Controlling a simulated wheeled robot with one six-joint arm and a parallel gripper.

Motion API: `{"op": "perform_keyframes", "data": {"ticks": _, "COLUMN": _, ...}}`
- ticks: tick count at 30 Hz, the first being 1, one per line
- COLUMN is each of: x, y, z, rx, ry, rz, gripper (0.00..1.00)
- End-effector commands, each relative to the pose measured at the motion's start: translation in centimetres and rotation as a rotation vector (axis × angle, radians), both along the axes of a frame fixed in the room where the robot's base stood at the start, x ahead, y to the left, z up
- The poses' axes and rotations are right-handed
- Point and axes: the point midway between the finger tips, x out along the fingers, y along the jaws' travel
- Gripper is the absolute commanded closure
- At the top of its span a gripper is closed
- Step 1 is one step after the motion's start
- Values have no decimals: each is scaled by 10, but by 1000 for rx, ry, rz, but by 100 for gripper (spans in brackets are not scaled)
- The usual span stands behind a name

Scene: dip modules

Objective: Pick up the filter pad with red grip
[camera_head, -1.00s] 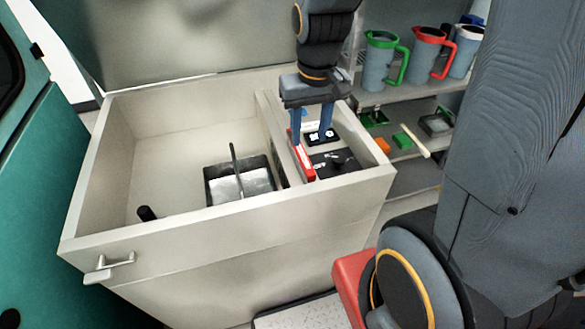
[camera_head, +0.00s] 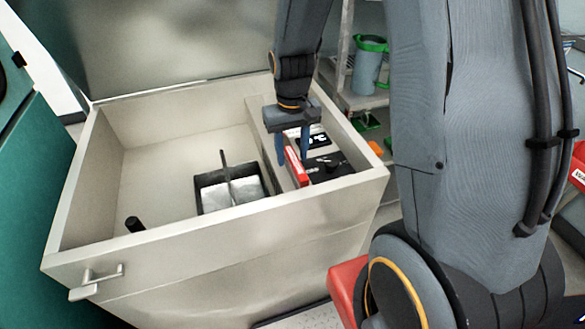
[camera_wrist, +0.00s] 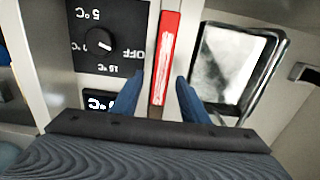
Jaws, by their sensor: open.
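The filter pad's red grip (camera_head: 297,167) is a narrow red bar with white marking. It stands on the ledge between the tank's large basin and the black control panel. In the wrist view the red grip (camera_wrist: 167,58) runs upright between my two blue fingertips. My gripper (camera_head: 293,160) is open over the ledge, pointing down. In the wrist view my gripper (camera_wrist: 160,76) has one finger on each side of the grip, with visible gaps. I cannot tell whether the fingertips reach down to its height. The pad below the grip is hidden.
A dark tray with a metallic sheet (camera_head: 222,195) sits in the basin left of the grip. The black dial panel (camera_head: 330,167) is close on the right. The tank's pale front rim (camera_head: 240,215) stands nearby. A green-handled jug (camera_head: 368,65) is on the shelf behind.

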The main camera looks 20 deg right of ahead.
Motion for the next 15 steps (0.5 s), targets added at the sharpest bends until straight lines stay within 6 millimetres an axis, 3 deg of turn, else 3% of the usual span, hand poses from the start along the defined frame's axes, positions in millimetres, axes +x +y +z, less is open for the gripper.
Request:
{"op": "perform_keyframes", "data": {"ticks": 5, "x": -1, "y": 0, "z": -13, "rx": 0, "ry": 0, "rz": 0, "gripper": 59}}
{"op": "perform_keyframes", "data": {"ticks": 13, "x": 0, "y": 0, "z": -15, "rx": 0, "ry": -1, "rz": 0, "gripper": 59}}
{"op": "perform_keyframes", "data": {"ticks": 15, "x": 0, "y": 0, "z": -15, "rx": 0, "ry": -1, "rz": 0, "gripper": 71}}
